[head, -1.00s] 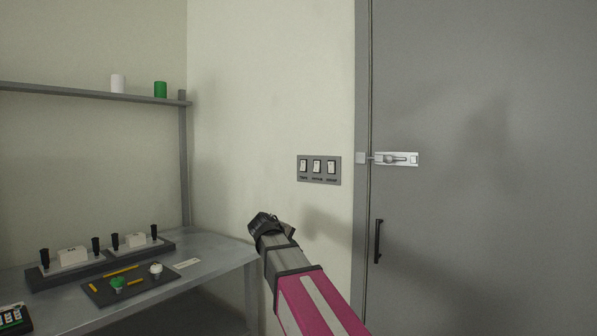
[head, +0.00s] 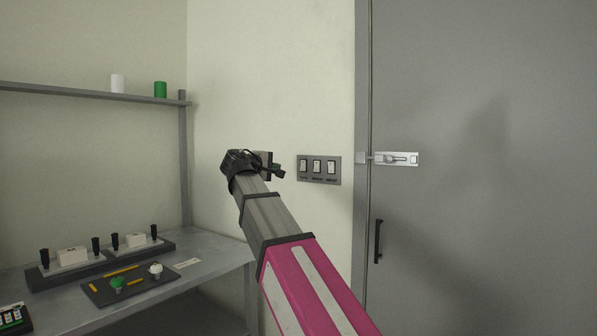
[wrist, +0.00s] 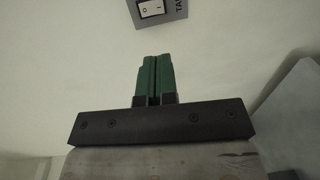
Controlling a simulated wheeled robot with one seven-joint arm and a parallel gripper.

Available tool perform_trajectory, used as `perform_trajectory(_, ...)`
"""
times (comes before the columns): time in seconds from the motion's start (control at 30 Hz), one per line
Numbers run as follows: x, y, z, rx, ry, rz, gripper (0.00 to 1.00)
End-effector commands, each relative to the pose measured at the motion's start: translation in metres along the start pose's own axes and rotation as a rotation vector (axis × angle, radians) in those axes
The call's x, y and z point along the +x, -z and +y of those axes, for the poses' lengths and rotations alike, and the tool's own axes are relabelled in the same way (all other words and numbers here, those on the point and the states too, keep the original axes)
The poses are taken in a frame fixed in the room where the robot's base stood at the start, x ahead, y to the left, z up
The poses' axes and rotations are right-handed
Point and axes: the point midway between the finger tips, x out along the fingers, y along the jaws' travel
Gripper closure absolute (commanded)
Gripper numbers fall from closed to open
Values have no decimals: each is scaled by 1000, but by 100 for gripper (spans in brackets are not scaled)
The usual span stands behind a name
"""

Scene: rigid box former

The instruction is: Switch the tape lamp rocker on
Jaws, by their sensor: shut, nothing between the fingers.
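A grey switch plate (head: 319,169) with a row of three white rockers is fixed to the wall left of the door; its labels are too small to read in the head view. In the wrist view one white rocker (wrist: 152,8) shows at the top edge, on a plate corner with a partly cut label beginning "TA". My gripper (head: 279,172) is in front of the wall, just left of the plate in the head view. In the wrist view its green fingers (wrist: 154,62) are together and empty, pointing toward the rocker with a gap of wall between.
A grey door (head: 480,230) with a bolt latch (head: 396,159) and a black handle (head: 378,241) stands to the right. A workbench (head: 215,256) with fixtures and a dark tray (head: 102,292) is at lower left, below a shelf (head: 50,90) with two cups.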

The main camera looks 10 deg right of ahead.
Motion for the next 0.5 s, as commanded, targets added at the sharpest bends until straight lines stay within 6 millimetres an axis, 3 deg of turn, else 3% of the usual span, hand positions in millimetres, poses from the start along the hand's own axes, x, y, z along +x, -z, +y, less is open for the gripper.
perform_trajectory(0.3, 3, 0, -1, 0, 1, 0, 100)
perform_trajectory(0.5, 27, 1, -1, 0, 3, -2, 100)
